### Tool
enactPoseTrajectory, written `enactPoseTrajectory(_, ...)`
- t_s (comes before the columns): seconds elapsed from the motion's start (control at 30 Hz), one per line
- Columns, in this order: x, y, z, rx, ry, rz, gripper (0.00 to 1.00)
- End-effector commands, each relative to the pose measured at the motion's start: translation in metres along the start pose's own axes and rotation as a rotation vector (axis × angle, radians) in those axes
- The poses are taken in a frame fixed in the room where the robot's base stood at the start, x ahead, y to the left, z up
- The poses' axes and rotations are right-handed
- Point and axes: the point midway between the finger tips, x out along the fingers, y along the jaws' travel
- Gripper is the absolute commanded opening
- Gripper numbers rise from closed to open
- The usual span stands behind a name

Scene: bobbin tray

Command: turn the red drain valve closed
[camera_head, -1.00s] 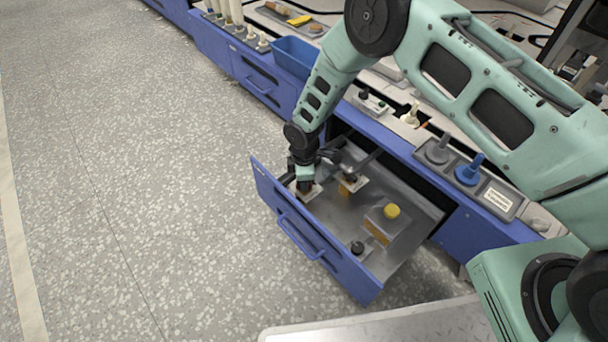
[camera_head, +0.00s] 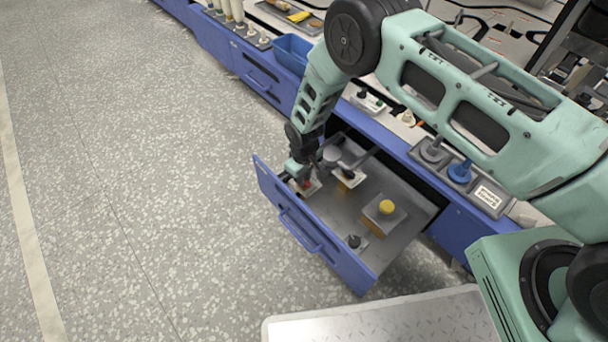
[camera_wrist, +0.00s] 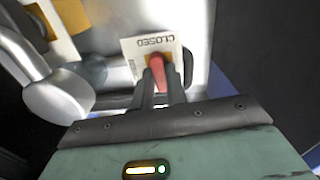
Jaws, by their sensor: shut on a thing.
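The red drain valve handle (camera_wrist: 158,72) shows in the wrist view between the two fingers of my gripper (camera_wrist: 161,84). My gripper is shut on it. The handle sits on a small plate (camera_wrist: 133,45) with a label reading CLOSED, seen upside down, and an orange-yellow patch. A second word at the plate's left edge is too small to read. In the head view my gripper (camera_head: 304,183) is down at the left end of the open blue drawer (camera_head: 290,224), and only a bit of red shows there.
A grey block with a yellow knob (camera_head: 386,207) and a small black knob (camera_head: 353,241) stand in the drawer. Close to the valve in the wrist view are a rounded grey fitting (camera_wrist: 60,100) and a yellow-marked plate (camera_wrist: 72,14). The drawer front wall borders my gripper.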

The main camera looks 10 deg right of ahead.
Motion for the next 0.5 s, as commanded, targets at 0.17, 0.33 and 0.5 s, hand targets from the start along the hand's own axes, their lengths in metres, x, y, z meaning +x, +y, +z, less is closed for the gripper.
enactPoseTrajectory(0.17, -0.0006, 0.0001, -0.0001, 0.066, 0.0, 0.0, 0.0)
enactPoseTrajectory(0.33, -0.0003, 0.0002, -0.0001, 0.096, 0.0, 0.001, 0.0)
enactPoseTrajectory(0.5, -0.0001, 0.0002, 0.0, 0.106, 0.0, 0.0, 0.0)
